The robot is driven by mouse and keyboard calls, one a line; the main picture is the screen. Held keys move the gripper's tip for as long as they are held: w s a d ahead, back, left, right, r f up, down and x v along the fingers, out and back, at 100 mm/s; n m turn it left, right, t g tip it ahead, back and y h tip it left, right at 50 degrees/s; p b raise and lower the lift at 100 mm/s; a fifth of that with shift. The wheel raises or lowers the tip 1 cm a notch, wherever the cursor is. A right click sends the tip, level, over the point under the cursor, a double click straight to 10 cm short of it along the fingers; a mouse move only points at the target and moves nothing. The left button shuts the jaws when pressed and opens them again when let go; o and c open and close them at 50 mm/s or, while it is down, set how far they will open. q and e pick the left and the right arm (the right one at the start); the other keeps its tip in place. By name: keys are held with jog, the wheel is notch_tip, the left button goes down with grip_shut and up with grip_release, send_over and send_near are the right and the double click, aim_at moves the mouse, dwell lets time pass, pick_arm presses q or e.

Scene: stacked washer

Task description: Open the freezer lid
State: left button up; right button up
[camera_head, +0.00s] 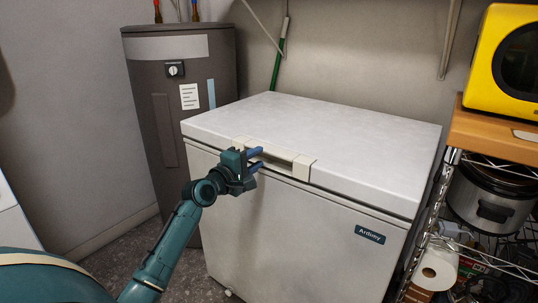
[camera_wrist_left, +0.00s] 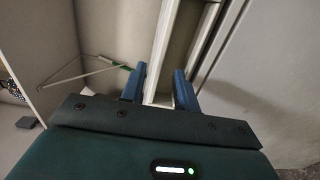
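The white chest freezer (camera_head: 300,240) stands in the middle of the head view with its lid (camera_head: 320,138) closed flat. A cream handle (camera_head: 302,167) with a recess sits on the front edge of the lid. My left gripper (camera_head: 259,159) is at the left part of this handle, one finger above the other. In the left wrist view, the blue fingers of my left gripper (camera_wrist_left: 158,84) are apart, with the pale handle edge (camera_wrist_left: 166,62) between them. I cannot tell whether either finger touches it. My right gripper is in neither view.
A grey water heater (camera_head: 180,110) stands behind the freezer at the left. A green-handled stick (camera_head: 280,52) leans on the back wall. Space above the lid looks clear.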

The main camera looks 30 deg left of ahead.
aim_at(267, 152)
pick_arm(q)
jog(key=w, duration=0.4)
jog(key=w+b, duration=0.1)
jog(key=w, duration=0.1)
jog(key=shift+d, duration=0.3)
jog(key=shift+s, duration=0.1)
jog(key=shift+c, duration=0.2)
grip_shut()
